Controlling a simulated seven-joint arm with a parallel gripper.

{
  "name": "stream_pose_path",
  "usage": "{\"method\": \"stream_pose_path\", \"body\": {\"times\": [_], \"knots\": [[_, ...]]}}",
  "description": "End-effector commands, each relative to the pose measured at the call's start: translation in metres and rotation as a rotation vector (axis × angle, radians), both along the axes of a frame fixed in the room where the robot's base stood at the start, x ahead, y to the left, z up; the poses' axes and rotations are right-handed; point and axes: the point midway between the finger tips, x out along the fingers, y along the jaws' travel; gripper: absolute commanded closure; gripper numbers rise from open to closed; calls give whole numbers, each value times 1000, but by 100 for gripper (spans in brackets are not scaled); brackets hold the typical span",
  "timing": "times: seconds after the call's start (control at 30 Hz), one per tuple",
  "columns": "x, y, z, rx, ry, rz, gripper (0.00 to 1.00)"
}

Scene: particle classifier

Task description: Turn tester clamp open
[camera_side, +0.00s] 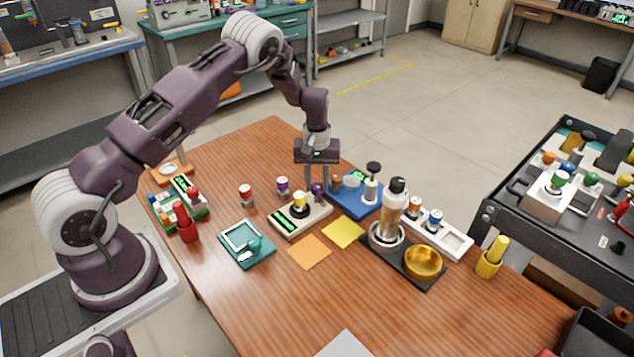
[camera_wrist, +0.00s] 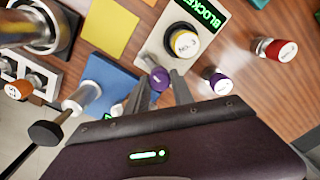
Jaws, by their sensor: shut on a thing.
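The tester is a beige block (camera_side: 313,219) with a green display that reads BLOCKED in the wrist view (camera_wrist: 203,14). A yellow-capped vial (camera_side: 299,201) marked No. 3 sits in its black round seat; the cap also shows in the wrist view (camera_wrist: 185,43). A purple knob (camera_wrist: 159,79), which looks like the clamp handle, is at the tester's end beside the blue station. My gripper (camera_side: 317,186) points down there, its two fingers on either side of the knob and shut on it. The fingers partly hide the knob's stem.
A blue station (camera_side: 350,205) with a black-knobbed lever stands close on the right. A purple-banded vial (camera_side: 283,186) and a red-banded vial (camera_side: 246,195) stand behind left. Yellow (camera_side: 343,232) and orange (camera_side: 309,251) squares lie in front. A bottle (camera_side: 394,208) stands further right.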

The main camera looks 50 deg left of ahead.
Motion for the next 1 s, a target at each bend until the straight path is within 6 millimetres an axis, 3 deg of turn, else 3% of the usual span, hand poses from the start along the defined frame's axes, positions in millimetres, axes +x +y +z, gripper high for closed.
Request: {"method": "stream_pose_path", "body": {"times": [0.43,1.0], "knots": [[0,0,1,0,0,246,100],[0,0,1,-1,0,298,100]]}}
